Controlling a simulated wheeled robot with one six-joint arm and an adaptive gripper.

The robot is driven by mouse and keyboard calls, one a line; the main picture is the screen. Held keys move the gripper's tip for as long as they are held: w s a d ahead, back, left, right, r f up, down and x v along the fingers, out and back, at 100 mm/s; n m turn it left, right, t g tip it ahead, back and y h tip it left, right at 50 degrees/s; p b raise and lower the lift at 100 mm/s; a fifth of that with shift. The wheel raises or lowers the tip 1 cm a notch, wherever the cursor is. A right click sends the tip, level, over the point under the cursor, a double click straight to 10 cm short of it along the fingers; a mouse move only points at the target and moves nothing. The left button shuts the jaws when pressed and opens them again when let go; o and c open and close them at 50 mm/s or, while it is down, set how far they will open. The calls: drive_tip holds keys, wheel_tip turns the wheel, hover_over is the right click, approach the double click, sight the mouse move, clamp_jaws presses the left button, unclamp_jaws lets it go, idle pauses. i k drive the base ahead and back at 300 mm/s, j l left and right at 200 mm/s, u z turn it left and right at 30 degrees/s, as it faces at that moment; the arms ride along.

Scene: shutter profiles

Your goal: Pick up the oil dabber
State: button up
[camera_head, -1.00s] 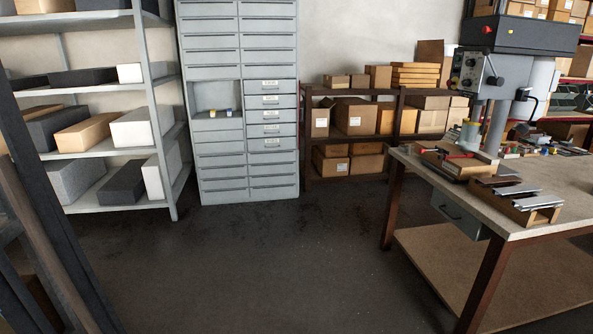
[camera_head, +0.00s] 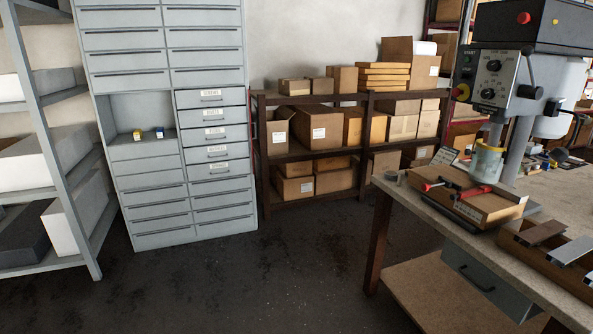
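I cannot make out with certainty which thing is the oil dabber. Two small objects, a yellow one (camera_head: 137,135) and a blue one (camera_head: 159,132), stand in the open niche of the grey drawer cabinet (camera_head: 170,205). They are too small to identify. On the workbench (camera_head: 480,232) at the right, a wooden fixture (camera_head: 488,208) with red-handled clamps (camera_head: 436,185) lies below the drill press (camera_head: 500,75). My gripper is out of view.
A shelf rack with long blocks (camera_head: 45,155) stands at the left. A brown shelf (camera_head: 320,150) with cardboard boxes stands at the back. A wooden tray with metal profiles (camera_head: 555,250) lies near the bench's front edge. The dark floor (camera_head: 270,285) between is clear.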

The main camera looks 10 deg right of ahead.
sight(398, 183)
drive_tip(key=i+l+z, duration=0.1)
drive_tip(key=i+z, duration=0.2)
drive_tip(key=i, duration=0.3)
drive_tip(key=i+j+z, duration=0.1)
drive_tip(key=i+z, duration=0.25)
drive_tip(key=i, duration=0.3)
drive_tip(key=i+j+z, duration=0.3)
drive_tip(key=i, duration=0.3)
drive_tip(key=i+z, duration=0.25)
drive_tip(key=i, duration=0.15)
